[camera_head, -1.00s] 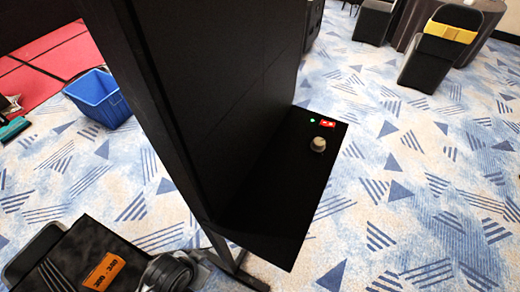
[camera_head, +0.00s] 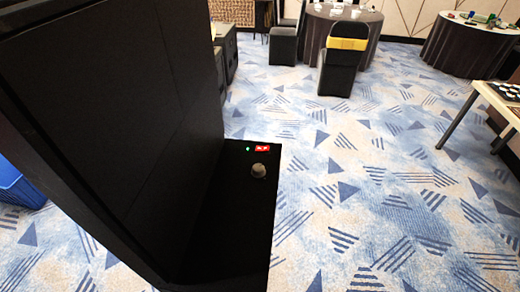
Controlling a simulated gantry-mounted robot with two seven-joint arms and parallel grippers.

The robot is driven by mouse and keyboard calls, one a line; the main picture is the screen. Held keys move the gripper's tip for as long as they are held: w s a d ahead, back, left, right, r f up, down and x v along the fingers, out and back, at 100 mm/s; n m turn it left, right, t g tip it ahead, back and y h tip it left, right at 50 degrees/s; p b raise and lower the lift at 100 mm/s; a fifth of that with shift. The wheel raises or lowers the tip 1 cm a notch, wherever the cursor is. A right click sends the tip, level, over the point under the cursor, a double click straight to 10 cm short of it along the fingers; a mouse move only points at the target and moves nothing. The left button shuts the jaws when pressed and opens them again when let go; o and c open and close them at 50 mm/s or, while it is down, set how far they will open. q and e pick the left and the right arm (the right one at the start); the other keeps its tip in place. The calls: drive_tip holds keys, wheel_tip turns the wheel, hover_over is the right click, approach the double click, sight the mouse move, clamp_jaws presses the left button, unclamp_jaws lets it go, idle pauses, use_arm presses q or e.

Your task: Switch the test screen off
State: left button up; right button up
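The test screen (camera_head: 120,120) is a tall black panel on the left, seen at a steep angle. A black shelf (camera_head: 235,225) sticks out from its lower right side. On the shelf's far end are a small lit green light (camera_head: 248,149), a red switch (camera_head: 262,149) beside it, and a round grey-beige knob (camera_head: 258,170) nearer to me. The switch is too small to tell its position. Neither of my grippers is in view.
Patterned carpet (camera_head: 350,200) lies open to the right of the shelf. A blue bin (camera_head: 18,187) is partly hidden at the left edge. A black chair with a yellow band (camera_head: 343,68) and round tables stand farther back. A white-topped table (camera_head: 490,97) is at right.

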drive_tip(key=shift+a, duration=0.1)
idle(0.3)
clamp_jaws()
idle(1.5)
